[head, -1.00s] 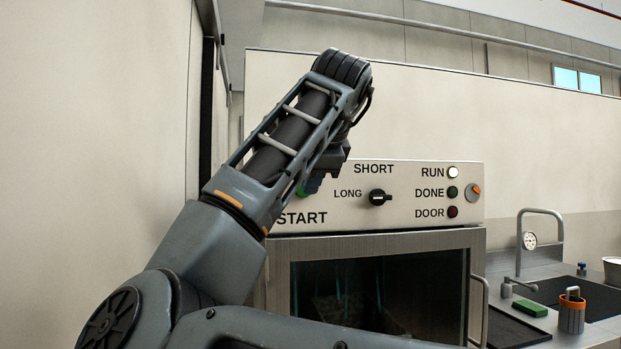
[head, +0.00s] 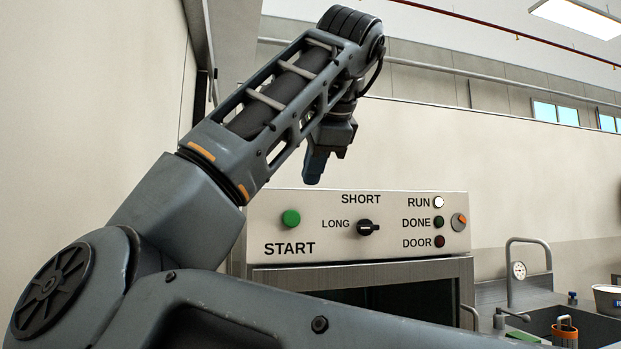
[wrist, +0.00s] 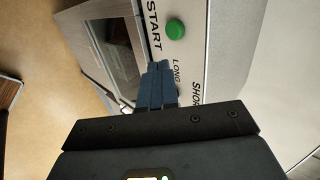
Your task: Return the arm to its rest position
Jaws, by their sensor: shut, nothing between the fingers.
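My gripper (head: 313,172) is raised above the top edge of the dryer's control panel (head: 290,255) in the head view, its blue fingers pointing down. In the wrist view my gripper (wrist: 158,68) shows its two blue fingers together with nothing between them. The fingers are apart from the green START button (head: 291,218), which also shows in the wrist view (wrist: 175,32). My arm is bent and reaches up from the lower left.
The panel carries a black SHORT/LONG knob (head: 367,228) and a lit RUN lamp (head: 438,202); the DONE and DOOR lamps look dark. The dryer door (head: 400,300) is below. A sink (head: 590,325) and faucet (head: 510,265) stand at right. A wall is close at left.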

